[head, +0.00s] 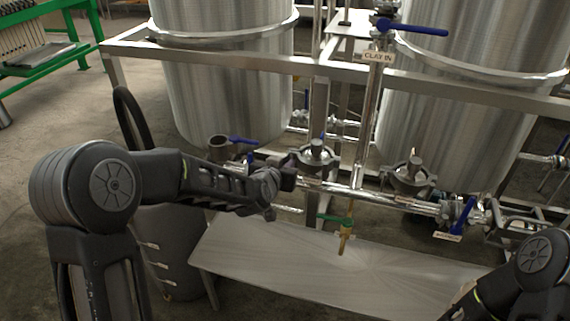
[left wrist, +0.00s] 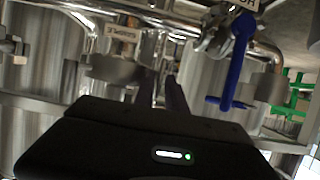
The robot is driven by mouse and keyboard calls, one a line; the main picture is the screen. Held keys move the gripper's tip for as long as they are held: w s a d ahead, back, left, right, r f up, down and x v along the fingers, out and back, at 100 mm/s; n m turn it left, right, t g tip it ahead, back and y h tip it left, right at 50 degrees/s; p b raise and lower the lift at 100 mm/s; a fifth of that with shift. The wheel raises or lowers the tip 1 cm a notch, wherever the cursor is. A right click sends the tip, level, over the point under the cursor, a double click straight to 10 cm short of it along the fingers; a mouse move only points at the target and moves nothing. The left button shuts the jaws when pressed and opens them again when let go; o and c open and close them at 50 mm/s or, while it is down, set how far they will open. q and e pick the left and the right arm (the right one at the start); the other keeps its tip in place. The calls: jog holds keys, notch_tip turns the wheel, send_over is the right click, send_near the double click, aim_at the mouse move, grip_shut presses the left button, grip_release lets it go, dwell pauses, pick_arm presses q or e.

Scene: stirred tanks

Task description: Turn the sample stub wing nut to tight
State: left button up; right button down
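My left gripper (head: 288,180) reaches in from the left, level with the lower pipework, at the near side of the pipe. In the left wrist view its two dark fingers (left wrist: 164,92) point at blurred metal fittings, with a narrow gap between them. I cannot tell whether anything is held in that gap. A small white tag (left wrist: 122,33) near the fingers seems to read SAMPLE. The sample stub and its wing nut cannot be made out for certain; the gripper may hide them in the head view. My right gripper is out of view; only part of that arm shows.
Two steel tanks (head: 222,85) stand behind a frame rail (head: 250,62). Blue valve handles stick out, one (left wrist: 236,65) close to the left gripper. A brass spout with a green handle (head: 345,235) hangs over a bare steel shelf (head: 300,262). A green bench (head: 42,58) stands far left.

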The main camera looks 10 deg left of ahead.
pick_arm(q)
jog(key=shift+o, duration=1.1)
